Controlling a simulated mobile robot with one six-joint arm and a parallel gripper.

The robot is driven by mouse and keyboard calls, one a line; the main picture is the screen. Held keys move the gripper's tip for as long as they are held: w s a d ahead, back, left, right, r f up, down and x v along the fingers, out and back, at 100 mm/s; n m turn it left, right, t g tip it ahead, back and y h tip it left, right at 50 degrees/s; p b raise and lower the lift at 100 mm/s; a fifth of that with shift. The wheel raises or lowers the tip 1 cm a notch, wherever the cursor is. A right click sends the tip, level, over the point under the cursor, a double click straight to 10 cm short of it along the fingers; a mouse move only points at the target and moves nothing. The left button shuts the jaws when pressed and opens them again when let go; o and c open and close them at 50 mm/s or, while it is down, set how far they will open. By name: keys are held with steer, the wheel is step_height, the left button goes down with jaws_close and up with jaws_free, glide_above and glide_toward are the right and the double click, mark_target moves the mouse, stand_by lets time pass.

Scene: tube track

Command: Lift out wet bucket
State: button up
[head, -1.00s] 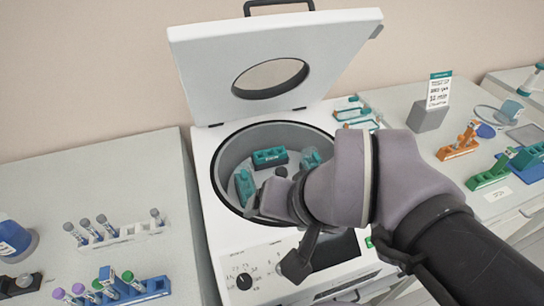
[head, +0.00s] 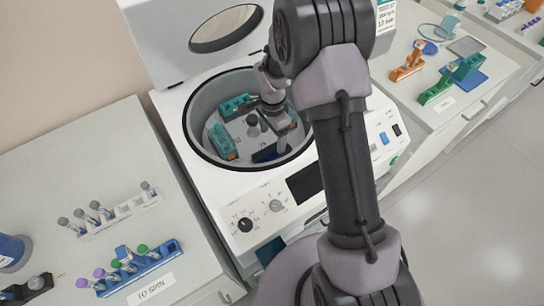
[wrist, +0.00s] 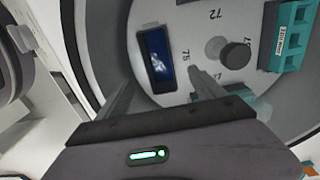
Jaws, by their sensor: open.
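The open centrifuge bowl (head: 196,112) holds a rotor with teal buckets: one at the back (head: 238,104) and one at the left (head: 222,142). A dark blue bucket (head: 268,153) sits at the front of the rotor. In the wrist view it is a dark rectangular frame with a shiny blue inside (wrist: 157,58), which may be liquid. My gripper (head: 284,124) is inside the bowl, above and behind that bucket in the head view. In the wrist view my gripper (wrist: 162,92) is open and empty, its fingers spread either side of the bucket's near end, apart from it.
The raised lid (head: 180,50) stands behind the bowl. The rotor's central knob (wrist: 233,54) is close to the right finger, with a teal bucket (wrist: 291,38) beyond. A blue tube rack (head: 140,268) is on the left bench. Orange (head: 407,65) and green (head: 436,90) racks are on the right bench.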

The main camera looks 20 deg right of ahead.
step_height(320, 180, down, 8)
steer(key=shift+a+f+b, duration=0.1)
steer(key=shift+a+b, duration=0.05)
steer(key=shift+b, duration=0.95)
steer(key=shift+s, duration=0.1)
steer(key=shift+c, duration=1.1)
steer(key=c, duration=1.2)
step_height(320, 180, up, 10)
steer(key=p, duration=0.3)
steer(key=shift+r, duration=0.25)
step_height(320, 180, up, 7)
steer(key=p, duration=0.4)
glide_above(272, 150)
steer(key=s, duration=0.3)
steer(key=shift+a+f, duration=0.1)
steer(key=shift+a, duration=0.3)
